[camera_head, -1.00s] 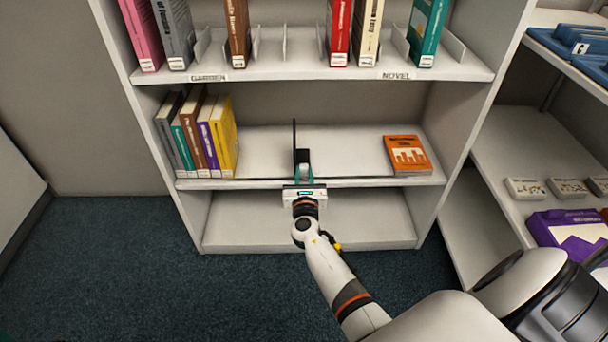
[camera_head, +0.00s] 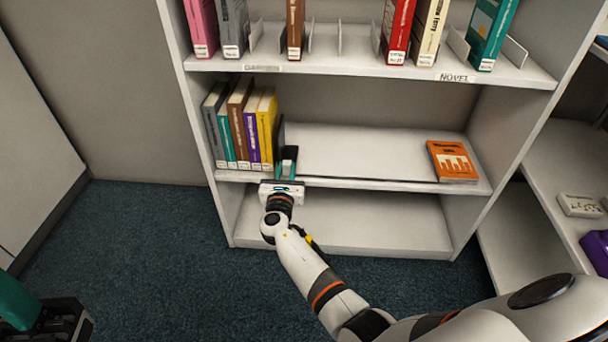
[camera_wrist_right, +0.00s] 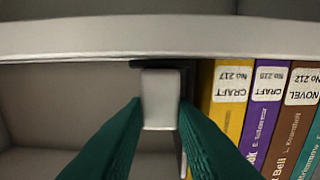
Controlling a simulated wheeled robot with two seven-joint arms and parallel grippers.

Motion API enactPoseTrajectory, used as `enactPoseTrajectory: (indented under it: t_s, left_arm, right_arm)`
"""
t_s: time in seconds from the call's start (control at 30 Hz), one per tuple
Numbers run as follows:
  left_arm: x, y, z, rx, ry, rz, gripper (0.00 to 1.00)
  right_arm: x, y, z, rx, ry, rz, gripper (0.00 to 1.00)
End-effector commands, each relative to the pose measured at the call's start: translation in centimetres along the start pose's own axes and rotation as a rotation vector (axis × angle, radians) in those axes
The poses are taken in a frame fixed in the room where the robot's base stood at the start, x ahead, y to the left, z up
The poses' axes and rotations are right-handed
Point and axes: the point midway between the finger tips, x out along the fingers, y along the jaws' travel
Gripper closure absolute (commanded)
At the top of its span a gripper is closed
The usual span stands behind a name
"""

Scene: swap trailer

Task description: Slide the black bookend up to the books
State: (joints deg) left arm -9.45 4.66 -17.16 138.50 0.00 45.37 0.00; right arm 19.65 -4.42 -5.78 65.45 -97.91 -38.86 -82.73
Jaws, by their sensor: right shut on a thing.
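The black bookend (camera_head: 281,133) stands upright on the middle shelf, right beside the yellow book (camera_head: 267,128) that ends the row of books. I cannot tell whether it touches that book. My right gripper (camera_head: 287,163) is at the shelf's front edge, shut on the bookend and hiding its lower part. In the right wrist view, the teal fingers (camera_wrist_right: 160,112) close on a pale upright piece, with the yellow book (camera_wrist_right: 228,100) close to the right. Part of my left gripper (camera_head: 42,318) shows at the bottom left, cut off by the frame; its jaws are unclear.
An orange book (camera_head: 452,161) lies flat at the right of the middle shelf (camera_head: 350,155); the shelf between it and the bookend is clear. The upper shelf (camera_head: 340,65) above holds upright books and dividers. The left row includes purple (camera_head: 251,140) and brown books.

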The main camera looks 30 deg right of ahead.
Motion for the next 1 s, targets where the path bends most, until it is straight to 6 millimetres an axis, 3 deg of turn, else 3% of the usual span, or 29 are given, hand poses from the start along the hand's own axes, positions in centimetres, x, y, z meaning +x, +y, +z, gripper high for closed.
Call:
enactPoseTrajectory:
  t_s: [0.13, 0.47, 0.5, 0.6, 1.0]
  left_arm:
    - [0.26, 0.0, -0.11, 0.001, -0.01, -0.002, 0.51]
    - [0.45, -0.02, 0.01, 0.001, -0.017, -0.004, 0.51]
    - [0.44, -0.02, 0.01, 0.001, -0.017, -0.004, 0.51]
    - [0.41, -0.02, 0.02, 0.0, -0.016, -0.004, 0.51]
    - [0.32, -0.03, 0.03, 0.001, -0.015, -0.006, 0.51]
  right_arm:
    - [-0.07, -1.05, 0.08, 0.001, -0.001, -0.003, 1.0]
    - [-0.08, -1.14, 0.06, 0.0, -0.002, -0.002, 1.0]
    - [-0.08, -1.13, 0.06, 0.0, -0.002, -0.002, 0.73]
    - [-0.07, -1.1, 0.06, 0.0, -0.002, -0.002, 0.57]
    - [-0.01, -1.01, 0.02, 0.0, -0.001, 0.0, 0.55]
